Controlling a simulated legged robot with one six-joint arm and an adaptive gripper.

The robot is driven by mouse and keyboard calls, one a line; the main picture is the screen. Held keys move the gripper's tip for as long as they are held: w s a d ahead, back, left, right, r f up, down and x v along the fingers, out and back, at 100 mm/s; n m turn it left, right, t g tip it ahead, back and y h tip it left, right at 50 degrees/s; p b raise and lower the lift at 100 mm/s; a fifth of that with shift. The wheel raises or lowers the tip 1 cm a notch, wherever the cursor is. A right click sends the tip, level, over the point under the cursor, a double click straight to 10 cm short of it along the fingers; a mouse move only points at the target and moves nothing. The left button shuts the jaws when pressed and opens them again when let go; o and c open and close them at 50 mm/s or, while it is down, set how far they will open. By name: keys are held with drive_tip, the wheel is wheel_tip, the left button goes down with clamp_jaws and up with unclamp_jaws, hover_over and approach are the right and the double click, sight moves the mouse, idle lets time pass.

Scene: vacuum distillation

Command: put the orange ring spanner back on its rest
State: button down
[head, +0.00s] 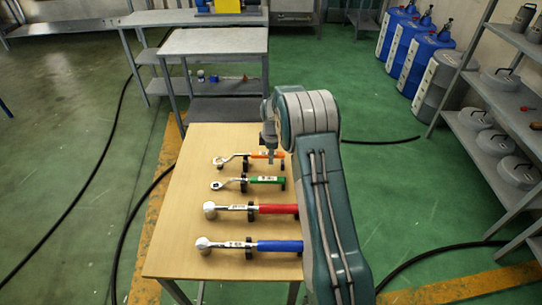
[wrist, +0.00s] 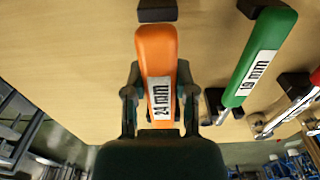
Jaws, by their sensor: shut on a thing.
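The orange ring spanner (head: 232,158) lies at the far end of the row on the wooden table, with its silver ring head to the left. Its orange handle (wrist: 156,48) carries a "24 mm" label and sits between my two fingers in the wrist view. My gripper (wrist: 160,100) is shut on this handle; in the head view my gripper (head: 270,155) partly hides it. A black rest block (wrist: 157,11) shows just beyond the handle's end. Another black rest (head: 245,163) is near the shaft. I cannot tell whether the spanner touches the rests.
A green-handled spanner (head: 266,180) marked "19 mm" lies beside it; it also shows in the wrist view (wrist: 262,55). Red (head: 278,209) and blue (head: 280,246) handled tools lie nearer, on black rests. The table's (head: 185,190) left strip is bare. A metal bench (head: 213,42) stands behind.

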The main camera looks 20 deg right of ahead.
drive_tip(key=shift+f, duration=1.35)
drive_tip(key=shift+c, duration=1.8)
unclamp_jaws()
wheel_tip(320, 180, up, 12)
drive_tip(key=shift+s+d+r, duration=0.1)
drive_tip(key=shift+d, duration=0.05)
drive_tip(key=s+a+r+m+t, duration=0.1)
drive_tip(key=s+a+r+m, duration=0.25)
drive_tip(key=s+r, duration=0.5)
drive_tip(key=s+a+r+m+t, duration=0.25)
drive_tip(key=s+a+r, duration=0.25)
drive_tip(key=s+r, duration=0.4)
drive_tip(key=s+a+m+t, duration=0.1)
drive_tip(key=s+a+m, duration=0.1)
drive_tip(key=s, duration=0.7)
drive_tip(key=s+a+r+m+t, duration=0.1)
drive_tip(key=s+m, duration=0.4)
drive_tip(key=s, duration=0.5)
drive_tip(key=shift+a, duration=0.8)
